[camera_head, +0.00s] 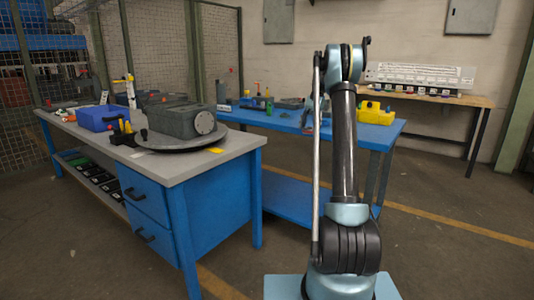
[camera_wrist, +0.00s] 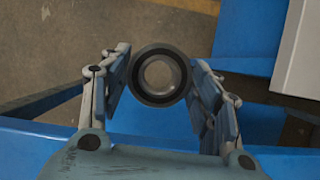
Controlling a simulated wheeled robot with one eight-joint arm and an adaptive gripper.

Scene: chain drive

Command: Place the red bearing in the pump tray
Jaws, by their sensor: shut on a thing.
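In the wrist view, my gripper (camera_wrist: 160,72) is shut on a round bearing (camera_wrist: 142,89). The bearing is a dark ring with a pale metal inner ring and an open centre; no red shows on it from here. Its hole faces the camera, and the floor shows beyond it. In the head view, my gripper is mostly hidden by my arm, near the blue table. I cannot tell which object is the pump tray.
A blue table (camera_head: 376,138) carries small parts and a yellow object (camera_head: 375,113). The grey workbench (camera_head: 190,169) at left holds a blue bin (camera_head: 95,119) and a grey housing (camera_head: 182,121) on a round plate. A wooden table (camera_head: 470,99) stands by the wall.

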